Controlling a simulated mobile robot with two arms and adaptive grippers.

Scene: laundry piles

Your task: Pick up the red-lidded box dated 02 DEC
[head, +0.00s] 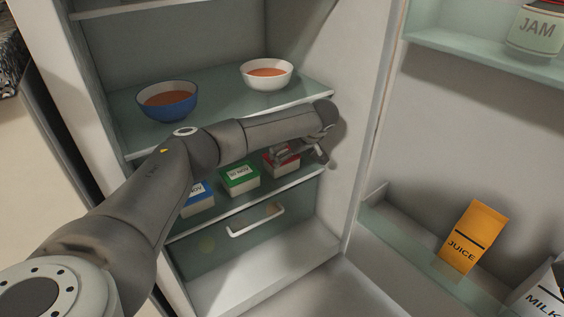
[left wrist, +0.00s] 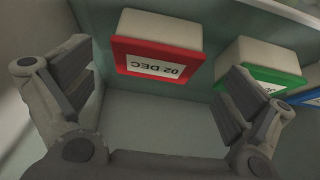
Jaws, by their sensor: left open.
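The red-lidded box (head: 287,167) stands at the right end of the lower fridge shelf, partly hidden by my left gripper in the head view. In the left wrist view the red-lidded box (left wrist: 160,50) shows a white label reading 02 DEC, upside down there. My left gripper (head: 300,155) is at this box; in the left wrist view its open fingers (left wrist: 155,95) are spread wide with nothing between the tips, and the box lies just beyond and between them.
A green-lidded box (head: 239,179) and a blue-lidded box (head: 199,198) stand left of it. A blue bowl (head: 167,101) and a white bowl (head: 266,74) are on the shelf above. A drawer with a white handle (head: 255,220) is below. The door holds juice (head: 473,236), milk and jam.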

